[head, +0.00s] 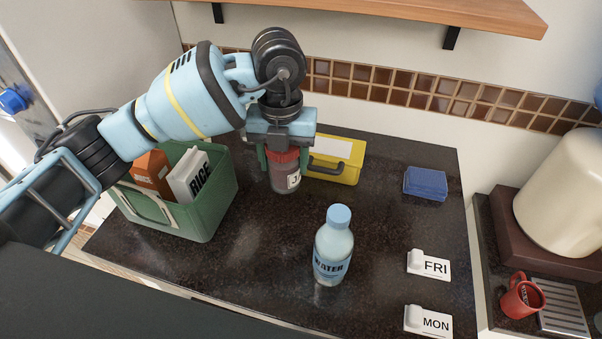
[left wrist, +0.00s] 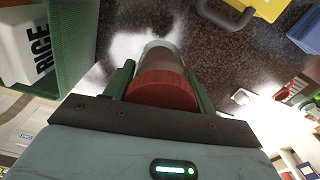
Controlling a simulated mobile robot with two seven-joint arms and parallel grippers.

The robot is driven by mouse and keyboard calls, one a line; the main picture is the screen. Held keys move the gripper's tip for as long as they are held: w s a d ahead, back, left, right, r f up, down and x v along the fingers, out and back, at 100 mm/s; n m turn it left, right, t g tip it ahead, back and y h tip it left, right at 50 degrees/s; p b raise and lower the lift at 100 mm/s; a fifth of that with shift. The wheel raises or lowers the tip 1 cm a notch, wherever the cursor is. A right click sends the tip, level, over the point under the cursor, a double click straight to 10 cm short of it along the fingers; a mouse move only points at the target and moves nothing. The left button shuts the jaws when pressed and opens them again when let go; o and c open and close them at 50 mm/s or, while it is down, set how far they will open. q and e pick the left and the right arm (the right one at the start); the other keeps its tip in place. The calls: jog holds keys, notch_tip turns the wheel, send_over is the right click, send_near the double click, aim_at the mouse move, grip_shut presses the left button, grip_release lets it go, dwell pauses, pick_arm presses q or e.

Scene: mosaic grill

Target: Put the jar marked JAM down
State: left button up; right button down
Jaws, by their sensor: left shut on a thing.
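The jar (head: 285,178) has a red lid, dark red contents and a white label, of which only the first letter, a "J", shows in the head view. My left gripper (head: 283,155) points down and is shut on the jar around its lid. In the left wrist view the red lid (left wrist: 163,88) sits between the two green fingers. The jar is upright at the dark counter (head: 390,225), between the green crate and the yellow box. I cannot tell whether its base touches the counter. My right gripper is not in view.
A green crate (head: 214,205) holds a rice box (head: 190,177) and an orange box (head: 152,170). A water bottle (head: 333,246), a blue block (head: 425,184) and FRI (head: 429,265) and MON (head: 428,321) cards stand to the right.

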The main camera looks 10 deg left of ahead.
pick_arm(q)
jog(key=shift+s+r, duration=0.1)
jog(key=shift+s, duration=0.1)
jog(key=shift+s+f, duration=0.1)
jog(key=shift+f, duration=0.15)
send_over(287, 213)
jog(key=shift+f, duration=4.7)
jog(key=shift+f, duration=0.1)
jog(key=o, duration=1.2)
jog(key=shift+f, duration=0.1)
notch_tip(287, 213, up, 12)
jog(key=shift+r, duration=0.2)
